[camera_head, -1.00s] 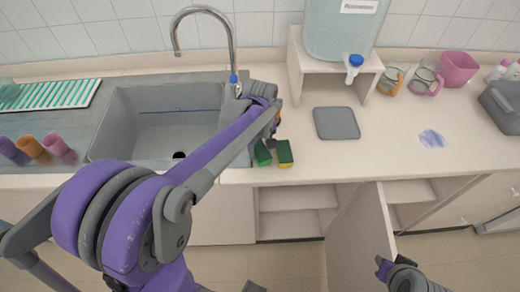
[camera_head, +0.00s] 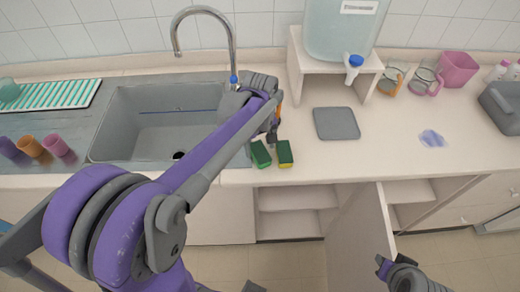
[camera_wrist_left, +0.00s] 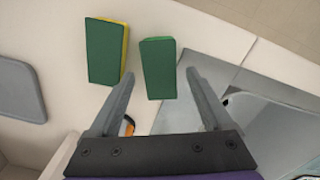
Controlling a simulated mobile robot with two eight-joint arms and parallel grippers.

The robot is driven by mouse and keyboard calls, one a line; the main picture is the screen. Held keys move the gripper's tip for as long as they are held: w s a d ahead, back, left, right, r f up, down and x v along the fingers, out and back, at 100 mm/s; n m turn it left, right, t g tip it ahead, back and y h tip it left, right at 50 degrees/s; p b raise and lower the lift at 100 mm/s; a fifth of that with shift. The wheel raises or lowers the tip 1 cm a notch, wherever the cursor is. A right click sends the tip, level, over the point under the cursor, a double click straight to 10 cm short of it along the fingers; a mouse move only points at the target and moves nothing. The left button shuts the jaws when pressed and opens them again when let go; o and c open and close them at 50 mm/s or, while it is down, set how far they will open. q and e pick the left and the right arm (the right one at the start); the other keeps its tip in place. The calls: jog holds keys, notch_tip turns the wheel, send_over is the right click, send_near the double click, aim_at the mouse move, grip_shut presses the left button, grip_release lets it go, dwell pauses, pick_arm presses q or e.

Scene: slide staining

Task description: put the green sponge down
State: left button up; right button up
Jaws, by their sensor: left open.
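Two sponges lie side by side on the counter just right of the sink. The left one in the head view is a green sponge (camera_head: 261,154), which shows all green in the left wrist view (camera_wrist_left: 158,68). The other is a green-and-yellow sponge (camera_head: 285,153), also in the left wrist view (camera_wrist_left: 103,50). My left gripper (camera_head: 274,137) is open and empty behind the green sponge. In the left wrist view its fingertips (camera_wrist_left: 160,74) point toward that sponge, apart from each other. My right gripper (camera_head: 388,268) shows at the bottom right, its jaws unclear.
The sink (camera_head: 165,125) and tap (camera_head: 205,15) are to the left. A grey square pad (camera_head: 336,123) lies right of the sponges, before a water tank (camera_head: 342,25) on a stand (camera_head: 297,60). A cabinet door (camera_head: 360,240) stands open below. Counter around the blue stain (camera_head: 431,138) is clear.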

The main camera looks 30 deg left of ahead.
aim_at(260, 152)
pick_arm(q)
notch_tip(260, 152, up, 9)
jog(key=s+d+f+m+t, duration=0.3)
jog(key=s+f+m, duration=0.1)
jog(key=s, duration=0.3)
jog(key=s+d+f+m+t, duration=0.2)
jog(key=s+d+f+m, duration=0.1)
jog(key=s+f+m, duration=0.2)
jog(key=shift+s+d+f+m+t+p, duration=0.15)
jog(key=shift+s+d+m+t+p, duration=0.2)
jog(key=shift+s+m, duration=0.65)
jog(key=shift+s, duration=0.1)
